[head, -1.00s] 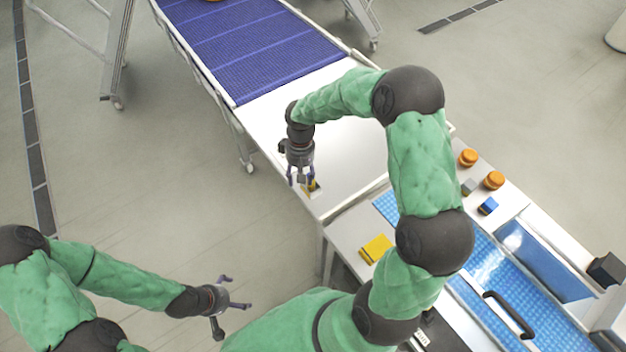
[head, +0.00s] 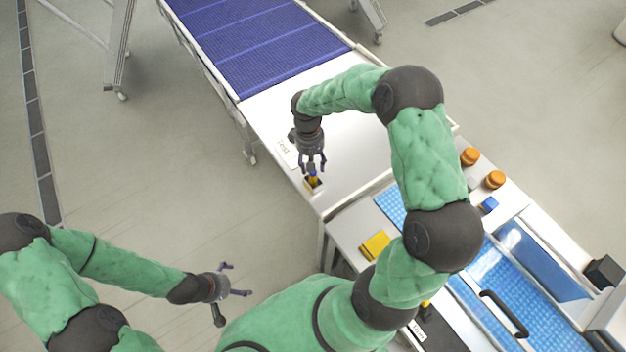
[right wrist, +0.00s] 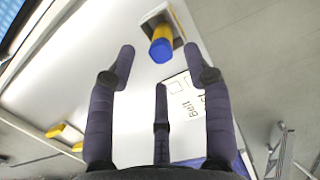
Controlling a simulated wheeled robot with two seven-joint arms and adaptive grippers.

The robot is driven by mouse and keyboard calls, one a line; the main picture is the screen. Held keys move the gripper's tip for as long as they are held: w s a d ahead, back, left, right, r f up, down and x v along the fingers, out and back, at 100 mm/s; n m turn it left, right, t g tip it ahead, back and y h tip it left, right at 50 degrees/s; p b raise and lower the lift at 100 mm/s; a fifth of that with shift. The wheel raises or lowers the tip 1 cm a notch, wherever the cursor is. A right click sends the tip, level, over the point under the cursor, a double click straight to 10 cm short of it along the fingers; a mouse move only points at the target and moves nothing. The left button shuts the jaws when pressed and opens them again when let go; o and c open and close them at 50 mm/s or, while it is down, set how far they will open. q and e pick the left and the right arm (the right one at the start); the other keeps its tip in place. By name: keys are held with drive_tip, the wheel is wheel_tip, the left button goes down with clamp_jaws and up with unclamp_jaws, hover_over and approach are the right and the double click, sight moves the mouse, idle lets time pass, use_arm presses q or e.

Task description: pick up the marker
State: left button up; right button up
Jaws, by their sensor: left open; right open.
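The marker (head: 313,178), yellow with a blue end, stands in a small holder (head: 319,187) near the front corner of the white table end of the conveyor. In the right wrist view the marker (right wrist: 161,46) shows its blue end toward the camera, beyond the fingertips and between their lines. My right gripper (head: 312,167) is open, with its fingers pointing down close to the marker's top; nothing is held. My left gripper (head: 237,293) is open and empty over the floor at lower left, far from the marker.
A printed card (head: 287,152) lies behind the holder. The purple conveyor belt (head: 260,45) runs off to the back. On the right bench are a yellow block (head: 375,246), a blue block (head: 488,205), orange round pieces (head: 495,179) and a blue tray with a black handle (head: 507,314).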

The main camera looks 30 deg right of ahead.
sight(313, 179)
drive_tip(key=shift+s+f, duration=0.2)
drive_tip(key=shift+f, duration=1.25)
clamp_jaws()
drive_tip(key=shift+r, duration=0.1)
